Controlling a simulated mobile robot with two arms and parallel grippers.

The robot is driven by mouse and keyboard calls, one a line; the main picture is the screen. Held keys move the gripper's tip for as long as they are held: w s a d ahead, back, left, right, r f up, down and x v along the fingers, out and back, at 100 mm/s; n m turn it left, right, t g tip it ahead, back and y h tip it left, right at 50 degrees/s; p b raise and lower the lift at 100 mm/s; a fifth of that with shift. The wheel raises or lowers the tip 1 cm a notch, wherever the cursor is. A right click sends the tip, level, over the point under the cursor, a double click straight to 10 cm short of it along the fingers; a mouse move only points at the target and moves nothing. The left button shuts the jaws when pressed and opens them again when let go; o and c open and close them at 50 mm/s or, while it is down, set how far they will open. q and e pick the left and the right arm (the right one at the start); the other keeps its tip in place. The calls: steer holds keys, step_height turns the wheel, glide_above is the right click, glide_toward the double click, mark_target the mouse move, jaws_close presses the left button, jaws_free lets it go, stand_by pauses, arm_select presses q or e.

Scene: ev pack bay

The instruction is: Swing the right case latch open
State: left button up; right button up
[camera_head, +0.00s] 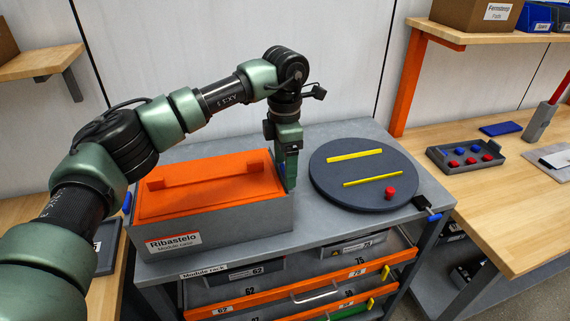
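The case (245,218) is a grey box with an orange lid (215,181) and a white "Ribastelo" label, on the grey cart top. The lid lies flat on it, with a raised orange bar on top. My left gripper (290,178) points down at the right end of the case, close against its upper edge. I cannot tell whether its fingers touch the case. The fingers look narrow from here, and their gap does not show. The right case latch cannot be made out; the gripper covers part of that end. My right gripper is not in view.
A dark round turntable (364,173) with two yellow strips and a red knob (389,193) stands right of the case, close to my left gripper. A wooden bench (510,205) with a grey tray (466,156) is at right. Drawers lie below the cart top.

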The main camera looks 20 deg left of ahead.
arm_select(q)
step_height(320, 180, up, 8)
steer(key=shift+f+b, duration=0.1)
steer(key=shift+b, duration=0.8)
steer(key=shift+f, duration=0.1)
